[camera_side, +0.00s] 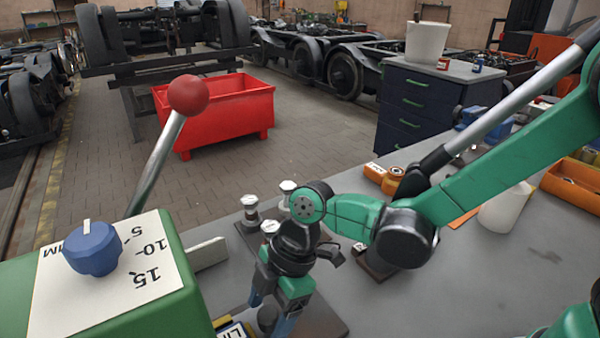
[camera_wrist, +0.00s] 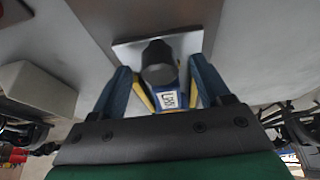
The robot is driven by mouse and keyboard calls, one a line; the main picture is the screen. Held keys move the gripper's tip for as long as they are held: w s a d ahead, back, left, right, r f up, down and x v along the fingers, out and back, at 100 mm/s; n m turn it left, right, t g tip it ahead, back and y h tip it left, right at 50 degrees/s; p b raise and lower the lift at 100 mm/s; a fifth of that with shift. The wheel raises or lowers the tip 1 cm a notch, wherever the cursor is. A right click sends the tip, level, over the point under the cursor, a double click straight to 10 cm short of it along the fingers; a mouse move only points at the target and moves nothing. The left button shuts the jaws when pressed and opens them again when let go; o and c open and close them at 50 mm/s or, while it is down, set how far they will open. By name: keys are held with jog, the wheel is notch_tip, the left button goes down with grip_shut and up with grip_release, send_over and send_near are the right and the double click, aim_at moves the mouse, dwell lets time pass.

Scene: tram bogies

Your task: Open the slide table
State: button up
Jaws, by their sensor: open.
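My gripper (camera_side: 270,308) points down over the bench at the lower middle of the side view, its blue fingers spread. In the wrist view its two fingers (camera_wrist: 161,68) stand on either side of a dark round knob (camera_wrist: 159,60), apart from it. The knob rises in front of a pale metal plate (camera_wrist: 193,42), with a small lettered label below it in the picture. In the side view the knob (camera_side: 267,318) shows beside the fingers. A brown-grey plate (camera_side: 325,318), possibly part of the slide table, lies beneath. I cannot tell how far the slide is open.
A green box (camera_side: 180,300) with a blue dial (camera_side: 92,248) and a red-balled lever (camera_side: 188,95) stands at left. Metal posts (camera_side: 250,208) stand behind my gripper. A white cup (camera_side: 505,208) and an orange tray (camera_side: 575,180) are at right.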

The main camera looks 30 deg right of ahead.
jog(key=shift+a+f, duration=0.1)
jog(key=shift+f, duration=0.25)
grip_shut()
dwell(1.2)
